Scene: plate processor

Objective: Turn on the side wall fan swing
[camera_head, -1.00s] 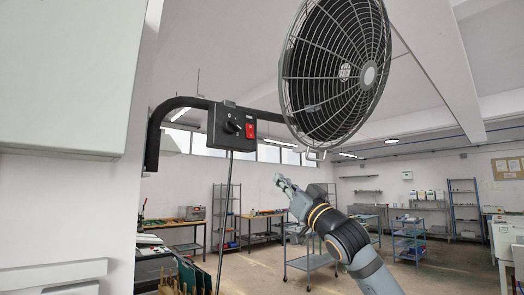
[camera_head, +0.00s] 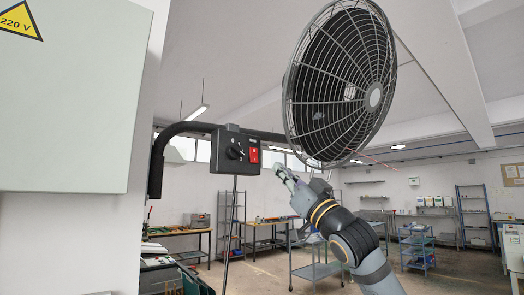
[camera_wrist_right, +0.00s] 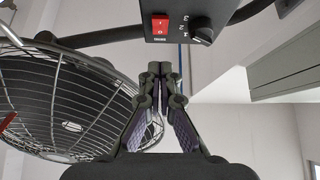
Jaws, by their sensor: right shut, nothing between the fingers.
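The wall fan (camera_head: 340,85) has a round wire cage and hangs from a black bracket arm at the upper right of the head view. Its black control box (camera_head: 236,150) carries a round knob (camera_head: 235,153) and a red switch (camera_head: 254,155). In the right wrist view the box (camera_wrist_right: 176,36) is at the top, with the red switch (camera_wrist_right: 160,25) and the knob (camera_wrist_right: 202,31). My right gripper (camera_head: 281,171) is shut and empty, just right of and below the box, apart from it. In the wrist view its fingertips (camera_wrist_right: 161,68) point toward the box's lower edge. My left gripper is not in view.
The fan cage (camera_wrist_right: 70,95) is close beside my right gripper in the wrist view. A pale cabinet (camera_head: 70,95) with a 220 V sign stands at the left. A black bracket tube (camera_head: 165,150) runs to the wall. Workbenches and shelves stand farther back.

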